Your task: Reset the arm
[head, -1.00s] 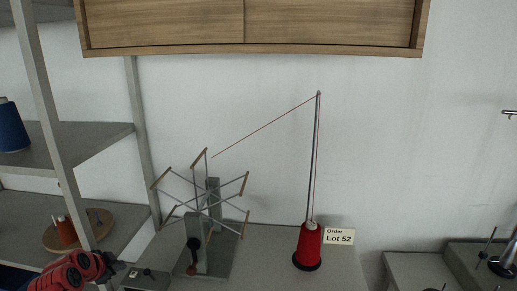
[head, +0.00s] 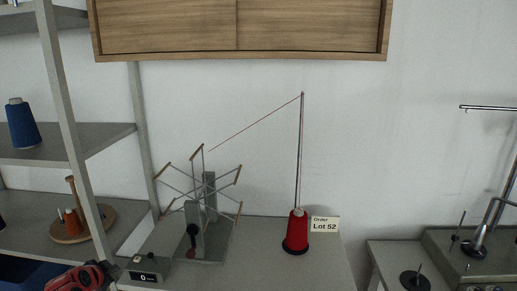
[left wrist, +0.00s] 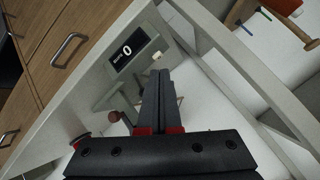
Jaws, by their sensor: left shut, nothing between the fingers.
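My left gripper (head: 108,270) is at the lower left of the head view, beside the counter box, with part of my red and black arm behind it at the bottom edge. In the left wrist view its two black fingers (left wrist: 160,78) are together, with nothing between them. The fingers point over the table near the counter box (head: 145,270), whose display reads 0; it also shows in the left wrist view (left wrist: 131,51). My right gripper is in neither view.
A skein winder (head: 200,215) with a crank stands on the table behind the counter. A red thread cone (head: 296,232) stands right of it under a thin pole, beside a "Lot 52" card (head: 325,226). A shelf (head: 85,143) holds a blue cone (head: 22,124).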

